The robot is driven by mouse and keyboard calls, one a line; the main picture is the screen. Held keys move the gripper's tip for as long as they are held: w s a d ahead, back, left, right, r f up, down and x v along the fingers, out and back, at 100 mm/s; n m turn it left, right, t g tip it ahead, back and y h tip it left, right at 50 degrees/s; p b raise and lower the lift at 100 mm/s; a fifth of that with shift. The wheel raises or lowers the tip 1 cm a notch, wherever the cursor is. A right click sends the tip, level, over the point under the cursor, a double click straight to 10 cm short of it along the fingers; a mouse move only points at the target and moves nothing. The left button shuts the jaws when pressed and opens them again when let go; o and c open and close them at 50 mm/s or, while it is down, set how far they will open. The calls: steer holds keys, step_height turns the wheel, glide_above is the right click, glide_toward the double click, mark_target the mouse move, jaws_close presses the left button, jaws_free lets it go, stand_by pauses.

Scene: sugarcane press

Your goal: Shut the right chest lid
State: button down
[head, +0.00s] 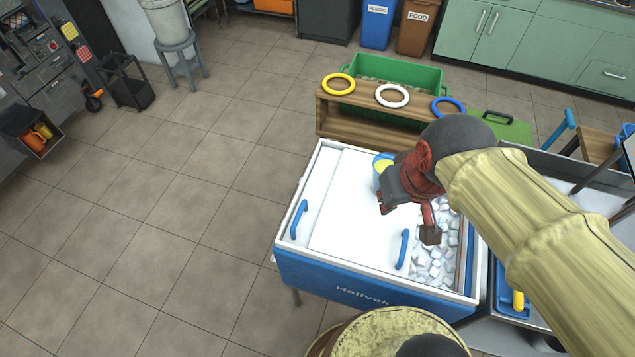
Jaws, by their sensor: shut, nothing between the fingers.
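The chest (375,298) is blue and white with sliding lids. The right lid (345,205) is a white panel slid to the left, overlapping the left lid (312,202). The right part of the chest stands open and shows ice cubes (440,262). The right lid's blue handle (404,249) is near its right edge. The left lid's blue handle (299,219) is at the far left. My gripper (431,235) is shut and empty, over the open part just right of the right lid's handle. I cannot tell whether it touches the lid. My wrist hides part of the opening.
A wooden rack with yellow (338,84), white (391,96) and blue (448,106) rings stands behind the chest, by a green crate (395,70). A metal counter is at the right. Floor at left is clear.

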mark_target(376, 212)
steer(key=w+a+f+n+g+h+p, duration=0.1)
steer(key=w+a+f+n+g+p, duration=0.2)
steer(key=w+a+f+n, duration=0.55)
steer(key=w+a+f+n+g+h+p, duration=0.2)
steer(key=w+a+f+n+p, duration=0.3)
steer(key=w+f, duration=0.7)
steer(key=shift+m, duration=0.65)
steer(key=b+x, duration=0.1)
steer(key=x, duration=0.1)
steer(key=w+b+x, duration=0.1)
steer(key=b+x, duration=0.3)
steer(key=x, duration=0.1)
steer(key=shift+w+a+f, duration=0.15)
steer(key=shift+a+f, duration=0.1)
steer(key=shift+a, duration=0.15)
steer(key=s+d+p, duration=0.1)
steer(key=s+d, duration=0.1)
steer(key=d, duration=0.3)
steer(key=s+d+p, duration=0.2)
steer(key=s+d, duration=0.1)
steer(key=d, duration=0.3)
steer(key=s+d+p, duration=0.2)
steer(key=d, duration=0.4)
steer(key=shift+s+d, duration=0.1)
steer(key=shift+s, duration=0.15)
steer(key=shift+r, duration=0.1)
